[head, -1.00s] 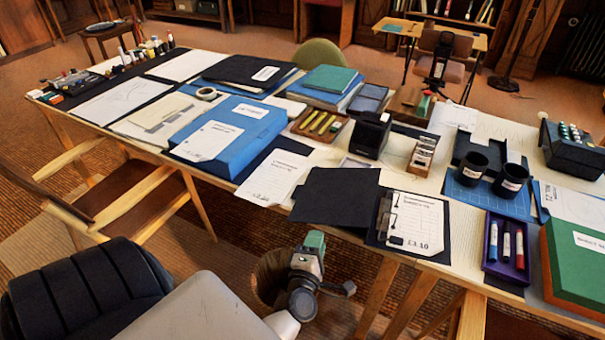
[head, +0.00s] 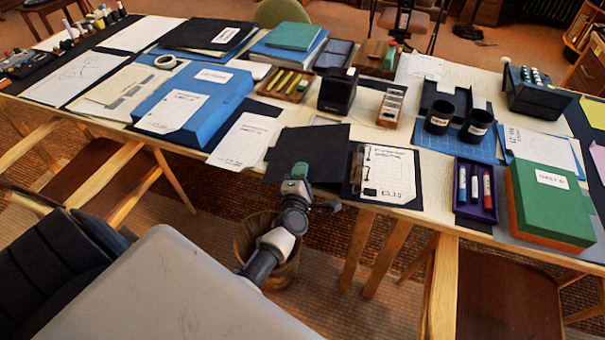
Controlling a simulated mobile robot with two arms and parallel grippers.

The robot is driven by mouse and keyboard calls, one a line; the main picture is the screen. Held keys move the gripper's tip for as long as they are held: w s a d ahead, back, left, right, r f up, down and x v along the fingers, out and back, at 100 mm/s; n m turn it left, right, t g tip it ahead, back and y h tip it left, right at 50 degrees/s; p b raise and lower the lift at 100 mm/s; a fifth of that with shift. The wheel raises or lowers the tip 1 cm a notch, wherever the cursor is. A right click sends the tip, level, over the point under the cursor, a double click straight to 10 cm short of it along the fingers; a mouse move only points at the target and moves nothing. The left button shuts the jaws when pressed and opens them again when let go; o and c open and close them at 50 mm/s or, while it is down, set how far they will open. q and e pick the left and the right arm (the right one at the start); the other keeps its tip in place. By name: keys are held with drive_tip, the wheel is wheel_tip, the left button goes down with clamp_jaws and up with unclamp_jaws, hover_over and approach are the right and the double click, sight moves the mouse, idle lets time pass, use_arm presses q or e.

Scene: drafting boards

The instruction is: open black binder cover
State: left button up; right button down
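The black binder lies at the table's front edge in the head view. Its black cover panel (head: 312,146) is spread to the left, and the ringed side with a white printed sheet (head: 388,174) lies face up on the right. The cover looks laid open, but I cannot tell if it is fully flat. My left gripper (head: 298,172) is in front of the cover's near edge and hides part of it. I cannot tell whether it touches the cover, and its fingers are too small to read. My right gripper is not in view.
A purple tray with markers (head: 475,191) and a green box (head: 550,204) stand right of the binder. A loose white sheet (head: 243,141) and a blue box file (head: 205,112) lie left. A waste basket (head: 255,243) stands on the floor below my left arm.

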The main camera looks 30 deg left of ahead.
use_arm(q)
drive_tip(key=shift+c, duration=0.4)
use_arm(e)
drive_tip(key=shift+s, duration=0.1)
use_arm(q)
clamp_jaws()
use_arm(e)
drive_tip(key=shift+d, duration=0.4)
use_arm(q)
drive_tip(key=shift+r, duration=0.1)
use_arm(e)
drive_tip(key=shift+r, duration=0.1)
